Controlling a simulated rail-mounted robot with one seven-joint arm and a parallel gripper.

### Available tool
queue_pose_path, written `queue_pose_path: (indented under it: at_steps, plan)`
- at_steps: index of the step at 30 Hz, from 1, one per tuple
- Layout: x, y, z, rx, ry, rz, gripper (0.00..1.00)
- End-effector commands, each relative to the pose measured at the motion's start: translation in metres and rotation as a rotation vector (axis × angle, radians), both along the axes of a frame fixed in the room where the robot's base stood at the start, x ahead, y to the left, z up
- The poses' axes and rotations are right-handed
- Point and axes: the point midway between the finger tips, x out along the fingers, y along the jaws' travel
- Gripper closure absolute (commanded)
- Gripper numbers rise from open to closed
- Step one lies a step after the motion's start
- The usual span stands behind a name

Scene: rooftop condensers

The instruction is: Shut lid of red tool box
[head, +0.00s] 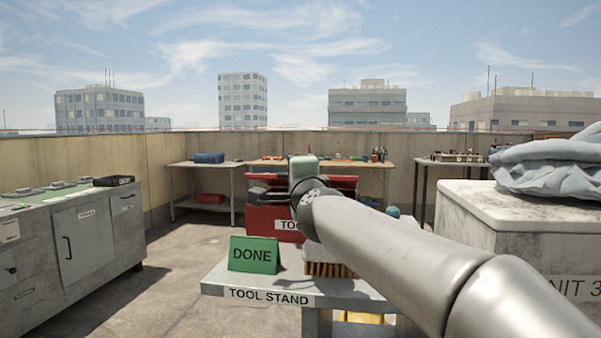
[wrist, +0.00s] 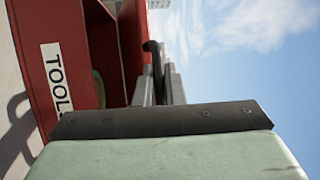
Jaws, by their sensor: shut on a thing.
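The red tool box (head: 268,216) stands on the tool stand (head: 216,279), with its lid (head: 342,184) raised at the back. A dark gap shows between box and lid. My wrist hides part of both in the head view. In the wrist view the labelled box front (wrist: 30,50) is at left and the red lid (wrist: 130,35) is right of it. My gripper (wrist: 160,86) is shut on a dark, narrow part (wrist: 152,52) by the lid's edge, which looks like its handle. My fingertips are hidden in the head view.
A green DONE sign (head: 253,255) stands at the stand's front left. A yellow-and-black striped item (head: 328,269) sits right of it, partly under my arm. A grey cabinet (head: 80,240) is at left and a marble-topped unit (head: 480,205) at right. Workbenches line the back wall.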

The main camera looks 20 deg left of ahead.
Motion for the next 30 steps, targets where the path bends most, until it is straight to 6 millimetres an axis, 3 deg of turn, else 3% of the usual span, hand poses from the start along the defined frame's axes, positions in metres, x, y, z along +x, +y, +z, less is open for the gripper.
queue_pose_path:
  at_steps: [8,9,10,20,26,30]
  plan:
    - [0.0,0.001,-0.003,0.0,0.008,0.004,1.0]
    - [0.0,0.002,-0.003,0.0,0.007,0.004,0.88]
    - [0.0,0.002,-0.003,0.0,0.007,0.004,0.82]
    - [-0.002,0.0,-0.003,-0.001,0.005,0.003,0.82]
    - [-0.024,-0.016,-0.007,-0.003,-0.001,0.0,0.82]
    - [-0.051,-0.033,-0.01,-0.002,-0.003,0.001,0.82]
